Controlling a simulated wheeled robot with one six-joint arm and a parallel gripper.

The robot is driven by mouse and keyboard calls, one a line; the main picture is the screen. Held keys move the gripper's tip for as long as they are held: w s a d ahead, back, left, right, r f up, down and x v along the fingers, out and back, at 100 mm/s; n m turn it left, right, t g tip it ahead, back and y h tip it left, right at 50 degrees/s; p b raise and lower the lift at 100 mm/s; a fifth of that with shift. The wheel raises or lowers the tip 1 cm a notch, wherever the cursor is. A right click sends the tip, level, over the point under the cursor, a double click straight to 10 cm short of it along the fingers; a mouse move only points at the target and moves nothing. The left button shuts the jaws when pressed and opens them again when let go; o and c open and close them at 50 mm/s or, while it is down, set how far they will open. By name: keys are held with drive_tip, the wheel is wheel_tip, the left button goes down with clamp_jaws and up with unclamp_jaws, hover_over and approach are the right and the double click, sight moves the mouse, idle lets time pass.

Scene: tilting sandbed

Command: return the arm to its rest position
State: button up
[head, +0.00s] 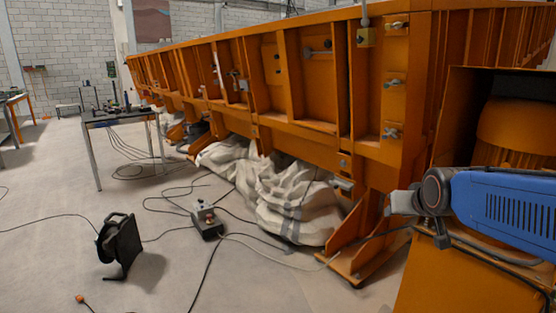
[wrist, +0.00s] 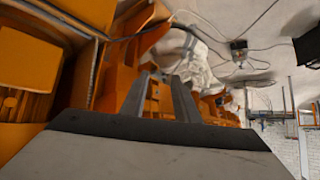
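My arm (head: 505,205), blue with a dark round joint, reaches in from the right edge of the head view. It is stretched roughly level in front of the orange steel housing. A small grey end part (head: 402,202) points left; the fingers cannot be made out there. In the wrist view, my gripper (wrist: 163,76) shows two grey fingers standing apart with a gap between them. Nothing is held between them. The wrist view is turned over, with the floor at the top.
The long orange sandbed (head: 300,120) runs along the right, with its support foot (head: 357,250) near my arm. White sacks (head: 295,205) lie under it. A control box (head: 206,222), a cable reel (head: 120,245) and loose cables lie on the floor.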

drive_tip(key=s+a+f+g, duration=0.1)
drive_tip(key=s+f, duration=0.2)
drive_tip(key=s, duration=0.5)
drive_tip(key=s+a+f+g, duration=0.1)
drive_tip(key=s+f+g, duration=0.1)
drive_tip(key=s, duration=0.6)
drive_tip(key=s+a+f+n+g, duration=0.1)
drive_tip(key=s+f+g, duration=0.1)
drive_tip(key=s+f, duration=0.3)
drive_tip(key=s, duration=0.4)
drive_tip(key=shift+y, duration=0.3)
drive_tip(key=shift+a, duration=0.1)
